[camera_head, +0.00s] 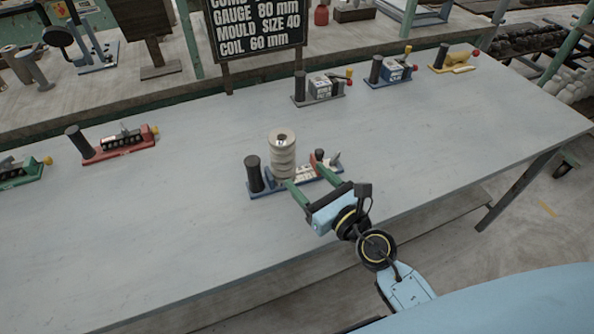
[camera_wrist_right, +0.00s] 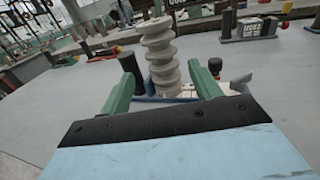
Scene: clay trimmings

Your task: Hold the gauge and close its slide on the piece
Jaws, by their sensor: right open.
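A gauge with a blue base (camera_head: 263,193) stands near the middle of the table. A black post (camera_head: 254,174) rises at its left end, and a slide part with a reddish-dark knob (camera_head: 319,156) is at its right. A pale ribbed piece (camera_head: 283,150) stands upright between them; it also shows in the wrist view (camera_wrist_right: 160,52). My right gripper (camera_head: 305,174) has its green fingers apart at the near side of the gauge, one by the piece, the other by the slide. I cannot tell whether they touch. The fingers hide part of the base. My left gripper is not in view.
Other gauges stand on the table: a red one (camera_head: 118,150), a green one (camera_head: 24,172) at the left edge, and grey (camera_head: 318,100), blue (camera_head: 390,80) and yellow (camera_head: 452,69) ones behind. A black sign (camera_head: 262,30) gives sizes. The table front left is clear.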

